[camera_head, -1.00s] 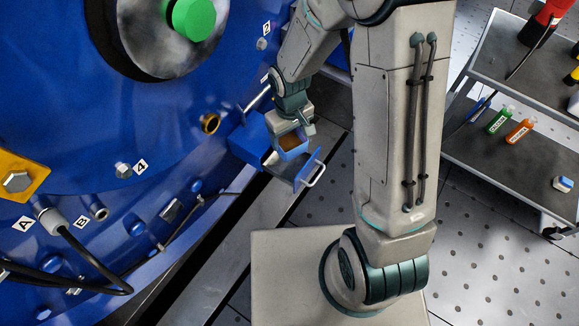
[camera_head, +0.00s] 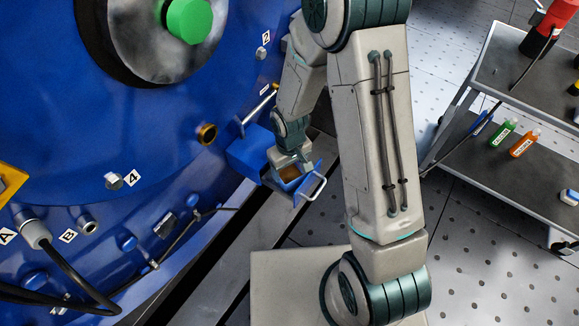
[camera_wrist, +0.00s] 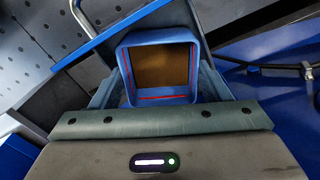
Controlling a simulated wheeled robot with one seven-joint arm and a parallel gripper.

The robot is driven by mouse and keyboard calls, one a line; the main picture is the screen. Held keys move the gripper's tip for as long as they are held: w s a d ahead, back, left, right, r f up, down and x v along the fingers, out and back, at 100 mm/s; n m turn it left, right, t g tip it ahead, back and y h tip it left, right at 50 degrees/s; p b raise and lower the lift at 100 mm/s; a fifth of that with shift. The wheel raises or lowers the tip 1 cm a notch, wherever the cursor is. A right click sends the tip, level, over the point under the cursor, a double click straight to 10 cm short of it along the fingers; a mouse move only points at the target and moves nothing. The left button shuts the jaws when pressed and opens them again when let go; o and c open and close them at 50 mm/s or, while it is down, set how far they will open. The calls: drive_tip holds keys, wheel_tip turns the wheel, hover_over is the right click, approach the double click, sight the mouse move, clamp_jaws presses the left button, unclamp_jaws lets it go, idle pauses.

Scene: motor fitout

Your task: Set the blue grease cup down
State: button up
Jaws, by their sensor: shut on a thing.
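The blue grease cup (camera_wrist: 155,93) is square with a brown fill inside and a red line on its inner wall. It sits between the two fingers of my gripper (camera_wrist: 158,88), which are shut on it. In the head view the cup (camera_head: 290,173) shows its brown fill just below my gripper (camera_head: 291,160).
The drawer's blue housing (camera_head: 248,153) is on the large blue motor (camera_head: 100,130), close to my gripper's left. A grey cart (camera_head: 500,170) with a green bottle (camera_head: 503,132) and an orange bottle (camera_head: 525,142) stands at right.

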sight(290, 177)
drive_tip(key=shift+f, duration=0.25)
drive_tip(key=o, duration=1)
drive_tip(key=shift+r, duration=0.1)
wheel_tip(290, 177, up, 13)
drive_tip(key=p, duration=0.4)
drive_tip(key=s+d+r+m, duration=0.2)
drive_tip(key=s+d+r, duration=0.2)
drive_tip(key=r, duration=0.1)
drive_tip(key=s+d+r+m+t, duration=0.1)
drive_tip(key=s+d+r+m, duration=0.1)
drive_tip(key=s+d+r, duration=0.2)
drive_tip(key=s+d+r+m, duration=0.1)
drive_tip(key=s+d+r, duration=0.3)
drive_tip(key=r, duration=0.3)
drive_tip(key=shift+m, duration=0.4)
